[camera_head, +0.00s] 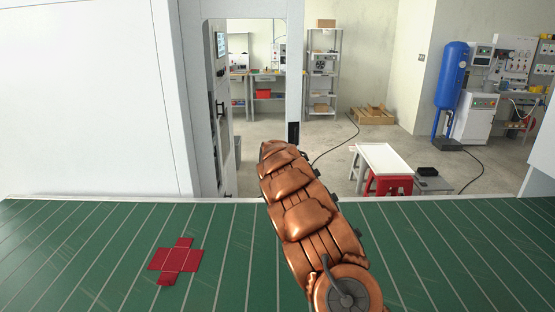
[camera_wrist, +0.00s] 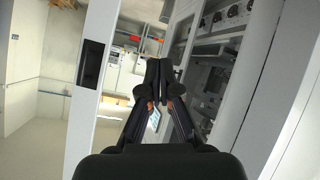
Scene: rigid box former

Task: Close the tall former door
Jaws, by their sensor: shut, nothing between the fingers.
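The tall former door (camera_head: 296,75) appears as a white frame around a large window or opening, standing at an angle away from the machine, so it looks open. A black handle or latch (camera_head: 293,132) sits on its right upright. In the wrist view, the white upright (camera_wrist: 100,75) runs tilted at the left with the black latch (camera_wrist: 90,63) on it. My gripper (camera_wrist: 153,72) is shut and empty, to the right of that upright and apart from it in the picture. In the head view, my copper-coloured arm hides the gripper.
A green lined bed (camera_head: 90,250) spans the front, with a red cross-shaped blank (camera_head: 176,260) on it. Grey machine parts (camera_wrist: 210,75) fill the right of the wrist view. A white-topped red stand (camera_head: 382,160), blue tank (camera_head: 451,85) and shelf (camera_head: 322,70) stand beyond. Floor shows between them.

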